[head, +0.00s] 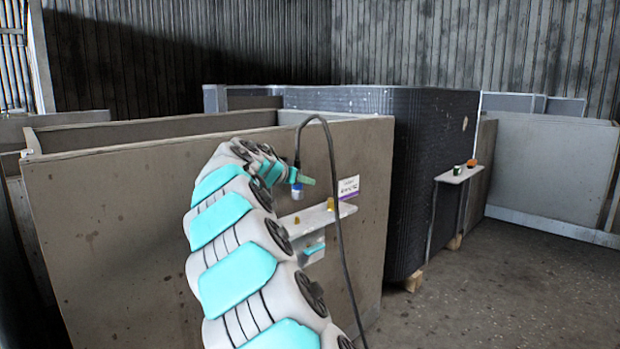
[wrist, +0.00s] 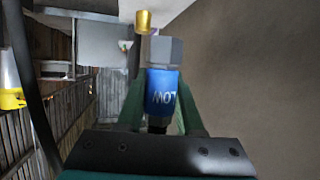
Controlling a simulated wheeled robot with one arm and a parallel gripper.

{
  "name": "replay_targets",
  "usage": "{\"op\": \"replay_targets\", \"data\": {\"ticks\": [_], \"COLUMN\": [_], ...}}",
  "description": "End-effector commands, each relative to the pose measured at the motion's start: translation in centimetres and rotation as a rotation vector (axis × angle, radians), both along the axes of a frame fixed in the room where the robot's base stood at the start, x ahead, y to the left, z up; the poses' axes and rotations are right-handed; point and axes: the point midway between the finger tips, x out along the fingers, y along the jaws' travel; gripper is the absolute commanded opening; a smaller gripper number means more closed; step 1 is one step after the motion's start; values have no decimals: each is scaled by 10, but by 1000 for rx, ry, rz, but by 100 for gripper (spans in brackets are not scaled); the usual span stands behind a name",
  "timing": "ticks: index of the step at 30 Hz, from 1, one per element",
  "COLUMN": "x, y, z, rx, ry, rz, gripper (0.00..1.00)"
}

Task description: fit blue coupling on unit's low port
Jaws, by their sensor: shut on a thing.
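My gripper (wrist: 160,112) is shut on the blue coupling (wrist: 160,92), which has a grey metal hex end and the word LOW on its band. A brass fitting (head: 297,219) stands on the pale ledge (head: 318,215) below the coupling, with a visible gap. A yellow fitting (head: 331,204) stands further right on the ledge. In the wrist view a brass fitting (wrist: 143,20) shows just past the hex end, slightly left; its label is not readable.
A white and purple sign (head: 348,188) is on the brown panel (head: 130,200) behind the ledge. A grey box with a cyan part (head: 314,249) sits under the ledge. A second shelf (head: 459,174) with small green and orange items is at the right. The floor (head: 490,280) there is clear.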

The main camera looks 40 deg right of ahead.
Motion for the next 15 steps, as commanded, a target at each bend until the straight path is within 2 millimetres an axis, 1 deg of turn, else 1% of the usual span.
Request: {"op": "replay_targets", "data": {"ticks": [8,15], "x": [1,0], "y": [1,0], "z": [-10,-31], "rx": [-2,0], "ry": [-1,2], "rz": [3,1], "gripper": [0,0]}}
